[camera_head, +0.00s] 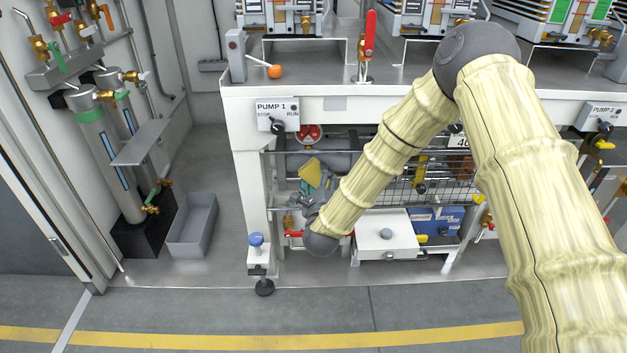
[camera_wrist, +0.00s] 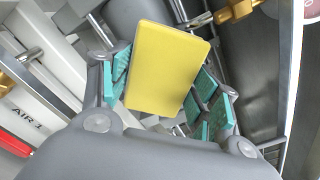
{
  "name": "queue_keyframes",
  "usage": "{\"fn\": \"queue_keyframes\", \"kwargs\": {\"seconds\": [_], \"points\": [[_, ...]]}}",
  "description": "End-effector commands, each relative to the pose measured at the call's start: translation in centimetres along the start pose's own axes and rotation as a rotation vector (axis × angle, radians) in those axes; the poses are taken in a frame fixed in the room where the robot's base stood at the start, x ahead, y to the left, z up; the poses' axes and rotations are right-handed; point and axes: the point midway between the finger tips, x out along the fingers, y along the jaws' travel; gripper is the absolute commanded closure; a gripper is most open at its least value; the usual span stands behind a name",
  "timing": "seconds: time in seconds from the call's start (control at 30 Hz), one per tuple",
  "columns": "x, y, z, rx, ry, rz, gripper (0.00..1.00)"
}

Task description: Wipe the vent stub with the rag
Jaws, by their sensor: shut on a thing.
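My gripper (camera_head: 318,186) reaches in below the bench, under the PUMP 1 panel. It is shut on a flat yellow rag (camera_wrist: 167,68), held between the teal finger pads. The rag (camera_head: 311,170) also shows in the head view as a small yellow patch above the gripper, in front of grey piping. In the wrist view the rag hides much of what lies behind it. A brass fitting (camera_wrist: 238,10) shows at the upper right, near the rag. I cannot tell which part is the vent stub.
The PUMP 1 switch panel (camera_head: 277,117) is on the bench front above my gripper. A wire mesh guard (camera_head: 425,185) and a white box (camera_head: 386,236) are to the right. A grey open bin (camera_head: 193,225) stands on the floor at left. The floor in front is clear.

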Motion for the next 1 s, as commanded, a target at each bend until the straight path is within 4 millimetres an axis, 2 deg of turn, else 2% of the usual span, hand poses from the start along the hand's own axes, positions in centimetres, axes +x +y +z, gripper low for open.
{"fn": "queue_keyframes", "kwargs": {"seconds": [0.3,0.53,1.0], "points": [[0.2,-1.5,-1.4,0.001,0.001,-0.001,0.57],[0.1,-1.9,-1.7,0.002,0.002,-0.003,0.57],[-0.1,0.0,-0.1,0.001,0.001,0.0,0.57]]}}
